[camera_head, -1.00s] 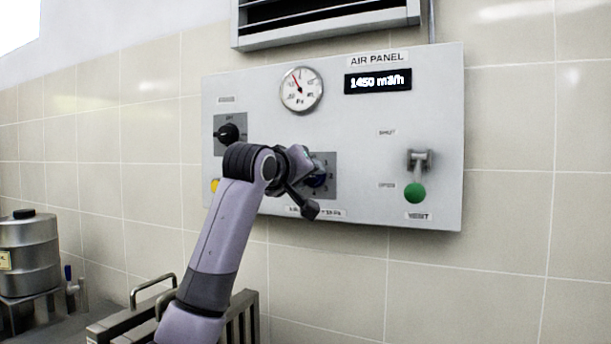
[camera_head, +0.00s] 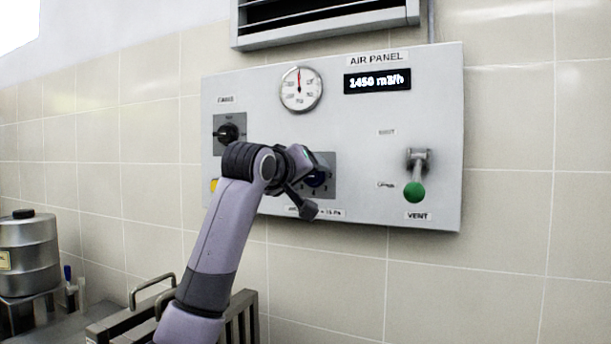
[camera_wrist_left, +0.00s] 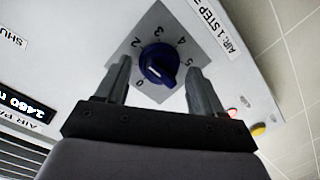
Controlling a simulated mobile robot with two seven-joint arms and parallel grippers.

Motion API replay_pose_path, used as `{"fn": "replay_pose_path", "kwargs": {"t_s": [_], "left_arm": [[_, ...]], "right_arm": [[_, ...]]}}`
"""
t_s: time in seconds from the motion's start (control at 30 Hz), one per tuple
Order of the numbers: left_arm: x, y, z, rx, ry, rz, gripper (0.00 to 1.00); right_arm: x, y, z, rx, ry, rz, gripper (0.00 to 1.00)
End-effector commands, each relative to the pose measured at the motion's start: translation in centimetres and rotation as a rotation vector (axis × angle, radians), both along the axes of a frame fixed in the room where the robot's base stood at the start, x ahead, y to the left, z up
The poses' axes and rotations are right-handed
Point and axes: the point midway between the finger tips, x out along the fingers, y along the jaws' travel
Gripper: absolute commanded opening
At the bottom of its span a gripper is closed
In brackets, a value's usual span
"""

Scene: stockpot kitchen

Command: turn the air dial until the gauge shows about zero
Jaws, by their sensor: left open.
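The blue air dial (camera_wrist_left: 158,64) sits on a grey numbered plate (camera_wrist_left: 150,92) in the left wrist view. My left gripper (camera_wrist_left: 163,78) is open, with one finger on each side of the dial. The fingers look apart from the knob. In the head view my left gripper (camera_head: 312,172) is at the dial plate (camera_head: 328,184) and hides part of it. The round gauge (camera_head: 301,89) is at the panel's top; its red needle points almost straight up. My right gripper is out of view.
The air panel (camera_head: 270,110) also carries a flow display (camera_head: 377,81), a black selector knob (camera_head: 228,133) and a green-balled vent lever (camera_head: 415,191). A vent grille (camera_head: 320,20) is above. A metal pot (camera_head: 28,255) stands at lower left.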

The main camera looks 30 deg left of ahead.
Motion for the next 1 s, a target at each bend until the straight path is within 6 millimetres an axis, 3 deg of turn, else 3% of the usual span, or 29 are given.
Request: {"fn": "replay_pose_path", "kwargs": {"t_s": [0.5, 1.0], "left_arm": [[-6.2, -0.3, 0.7, 0.000, -0.003, 0.001, 0.68], [-6.9, -0.4, 0.9, 0.000, -0.001, 0.001, 0.68]], "right_arm": [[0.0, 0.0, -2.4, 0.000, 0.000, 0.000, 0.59], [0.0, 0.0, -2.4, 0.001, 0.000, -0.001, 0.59]]}}
